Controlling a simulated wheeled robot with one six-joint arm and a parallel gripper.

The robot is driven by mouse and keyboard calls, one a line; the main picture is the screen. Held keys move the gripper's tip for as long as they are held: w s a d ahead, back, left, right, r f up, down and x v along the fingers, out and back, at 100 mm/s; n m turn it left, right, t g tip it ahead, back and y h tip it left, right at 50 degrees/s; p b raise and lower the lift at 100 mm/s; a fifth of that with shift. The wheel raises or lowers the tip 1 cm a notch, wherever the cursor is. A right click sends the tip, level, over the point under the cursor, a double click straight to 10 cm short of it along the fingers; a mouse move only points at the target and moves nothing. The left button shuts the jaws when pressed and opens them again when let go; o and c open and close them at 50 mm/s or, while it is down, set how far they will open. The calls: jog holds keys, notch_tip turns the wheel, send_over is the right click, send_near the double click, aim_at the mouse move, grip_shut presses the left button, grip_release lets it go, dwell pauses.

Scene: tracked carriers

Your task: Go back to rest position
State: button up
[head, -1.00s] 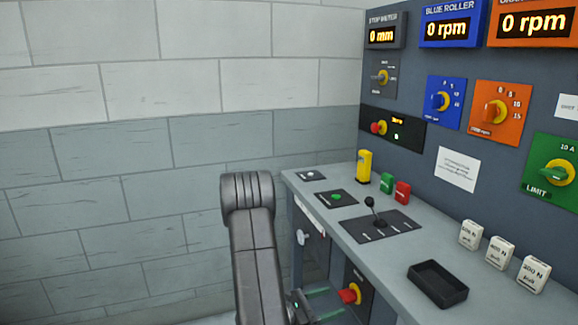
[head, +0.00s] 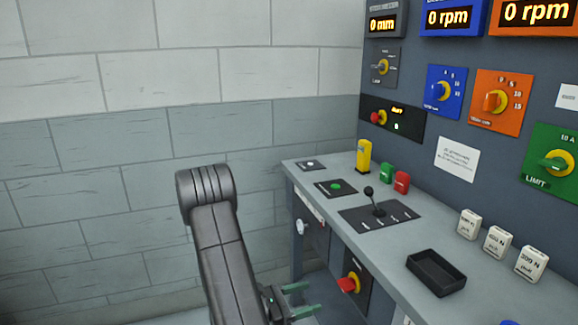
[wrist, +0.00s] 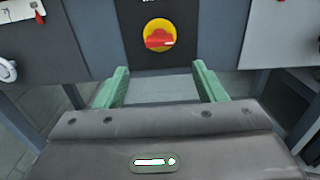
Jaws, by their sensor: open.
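My gripper (head: 302,300) is low in front of the console, at the bottom of the head view. Its two green fingers are apart with nothing between them. In the wrist view my gripper (wrist: 162,84) is also open and empty, with both fingers pointing toward the console's front. A red knob on a yellow disc (wrist: 160,38) on a dark panel lies beyond the fingertips, apart from them. The same red knob (head: 348,284) shows in the head view just right of the gripper.
The grey console top (head: 330,222) carries a joystick (head: 375,203), a black tray (head: 436,272), white weight blocks (head: 497,241), and yellow (head: 364,157), green (head: 387,180) and red (head: 402,182) pieces. A panel of dials stands behind. A block wall (head: 100,150) is at left.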

aim_at(340, 286)
jog(key=x, duration=1.1)
jog(key=shift+d, duration=0.25)
jog(key=shift+r+n+p, duration=0.2)
jog(key=shift+n+p, duration=0.1)
jog(key=shift+p, duration=0.25)
jog(key=shift+a+n+p, duration=0.1)
jog(key=shift+n+p, duration=0.3)
jog(key=v, duration=1.2)
jog(key=shift+a, duration=0.4)
jog(key=shift+s+f, duration=0.15)
jog(key=shift+f, duration=0.05)
